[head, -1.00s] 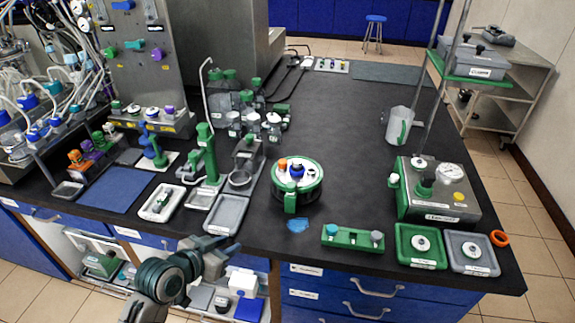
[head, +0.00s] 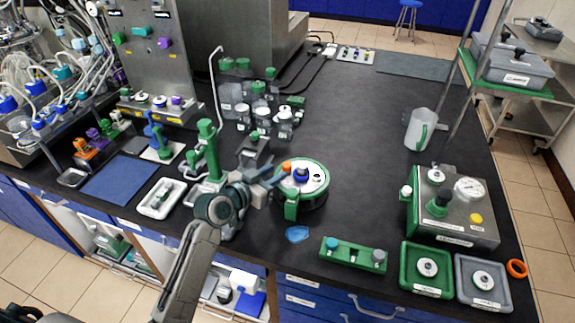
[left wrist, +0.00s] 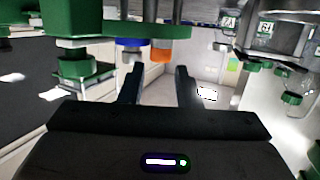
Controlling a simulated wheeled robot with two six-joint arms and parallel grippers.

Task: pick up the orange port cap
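The orange port cap (head: 286,167) sits on the left part of the white top of a round, green-rimmed unit (head: 318,177). A blue cap (head: 301,174) stands just right of it. My left gripper (head: 277,175) reaches in from the left, its fingertips close to the orange cap. In the left wrist view the two fingers (left wrist: 158,78) are apart with nothing between them. The orange cap (left wrist: 161,51) appears just beyond the fingertips, roughly in line with the gap, with the blue cap (left wrist: 130,43) beside it. My right gripper is not in view.
Green-lidded bottles (head: 258,100) and a green stand (head: 208,150) are behind and left of my arm. A green block (head: 352,254), trays (head: 427,270) and a steel box (head: 455,215) are to the right.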

